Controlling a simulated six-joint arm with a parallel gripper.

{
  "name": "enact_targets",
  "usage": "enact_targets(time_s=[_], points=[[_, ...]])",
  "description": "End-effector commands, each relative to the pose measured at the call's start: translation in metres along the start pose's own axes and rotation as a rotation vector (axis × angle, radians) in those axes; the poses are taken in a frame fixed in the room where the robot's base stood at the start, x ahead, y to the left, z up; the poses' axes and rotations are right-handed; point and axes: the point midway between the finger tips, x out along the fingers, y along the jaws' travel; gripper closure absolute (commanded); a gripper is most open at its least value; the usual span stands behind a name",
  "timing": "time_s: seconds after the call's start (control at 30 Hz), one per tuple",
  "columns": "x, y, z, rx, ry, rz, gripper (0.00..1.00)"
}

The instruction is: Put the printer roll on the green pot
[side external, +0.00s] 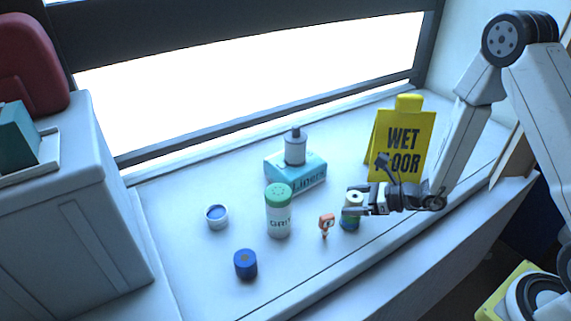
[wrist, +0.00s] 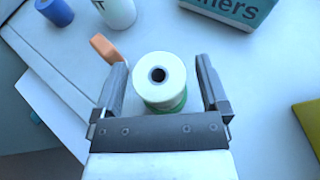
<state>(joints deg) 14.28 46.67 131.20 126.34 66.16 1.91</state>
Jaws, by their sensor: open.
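The printer roll (wrist: 150,66) is a white roll with a dark hollow core. In the wrist view it stands upright between my gripper's (wrist: 160,68) two open fingers, with a gap on either side. A green rim, which looks like the green pot (wrist: 178,106), shows just under it; the roll appears to rest on it. In the side view the roll (side external: 354,196) is partly hidden by my gripper (side external: 346,202), and the green pot (side external: 350,222) shows below it. Whether the roll sits fully centred is hard to tell.
A small orange item (side external: 326,222) stands close to the left. Beyond are a green-lidded grit shaker (side external: 278,215), a blue cylinder (side external: 245,264), a small white tub (side external: 217,217), a liners box (side external: 308,181) with a bottle (side external: 295,148) on it, and a yellow wet-floor sign (side external: 400,140).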

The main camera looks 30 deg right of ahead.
Motion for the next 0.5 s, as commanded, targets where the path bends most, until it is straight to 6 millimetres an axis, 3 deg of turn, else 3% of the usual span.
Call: enact_targets(time_s=[0.5], points=[[-0.061, -0.001, 0.000, 0.002, -0.001, -0.006, 0.05]])
